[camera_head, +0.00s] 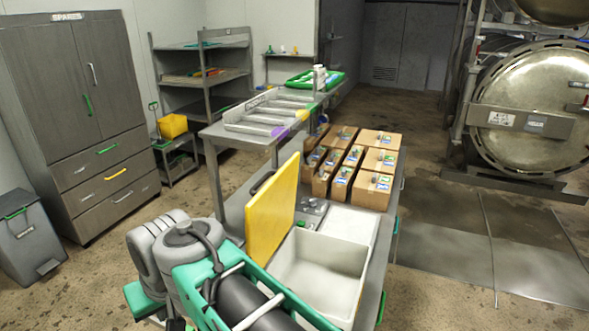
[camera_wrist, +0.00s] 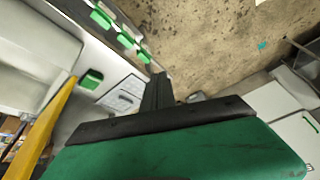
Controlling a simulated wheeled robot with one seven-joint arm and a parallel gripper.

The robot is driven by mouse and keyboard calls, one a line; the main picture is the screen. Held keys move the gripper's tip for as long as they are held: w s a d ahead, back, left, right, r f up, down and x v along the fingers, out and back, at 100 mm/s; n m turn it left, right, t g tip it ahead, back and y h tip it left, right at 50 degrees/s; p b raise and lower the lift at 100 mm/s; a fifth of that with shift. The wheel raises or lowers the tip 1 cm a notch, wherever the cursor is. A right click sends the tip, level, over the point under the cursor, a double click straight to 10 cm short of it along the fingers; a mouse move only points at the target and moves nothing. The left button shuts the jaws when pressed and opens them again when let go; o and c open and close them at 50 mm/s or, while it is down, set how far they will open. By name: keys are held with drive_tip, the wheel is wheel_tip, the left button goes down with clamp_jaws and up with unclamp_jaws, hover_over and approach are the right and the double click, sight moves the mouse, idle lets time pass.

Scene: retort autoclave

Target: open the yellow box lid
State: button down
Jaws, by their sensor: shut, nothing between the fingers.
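The yellow lid (camera_head: 273,213) stands up nearly upright at the left side of a pale, open box (camera_head: 318,277) in the head view. The box looks empty inside. Its front left part is hidden behind my green and grey arm. In the wrist view the yellow lid (camera_wrist: 47,128) shows edge-on at the left. My gripper (camera_wrist: 157,88) is shut and empty, its dark fingers pointing away from the camera. The fingers are apart from the lid, to the right of it in the wrist view. My gripper's fingertips cannot be made out in the head view.
Several cardboard cartons (camera_head: 376,170) stand on the bench behind the box. A raised shelf (camera_head: 226,143) holds grey trays and a green tray (camera_head: 304,84). A grey cabinet (camera_head: 85,110) is at the left, a round autoclave door (camera_head: 525,105) at the right. Floor right of the bench is clear.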

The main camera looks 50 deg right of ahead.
drive_tip(key=w+d+r+m+p, duration=0.1)
drive_tip(key=w+d+r+m, duration=0.45)
drive_tip(key=d+r, duration=0.55)
drive_tip(key=s+d+r+m+h+p, duration=0.1)
drive_tip(key=s+d+r+m, duration=0.3)
drive_tip(key=d, duration=0.7)
drive_tip(key=s+d+r+m+h, duration=0.1)
drive_tip(key=d+r+m+h, duration=0.15)
drive_tip(key=d+r, duration=0.6)
drive_tip(key=d+b+x, duration=0.1)
drive_tip(key=b+x, duration=0.4)
drive_tip(key=x, duration=0.7)
drive_tip(key=shift+s+f+y, duration=0.2)
drive_tip(key=shift+s+y, duration=0.05)
drive_tip(key=shift+y, duration=0.2)
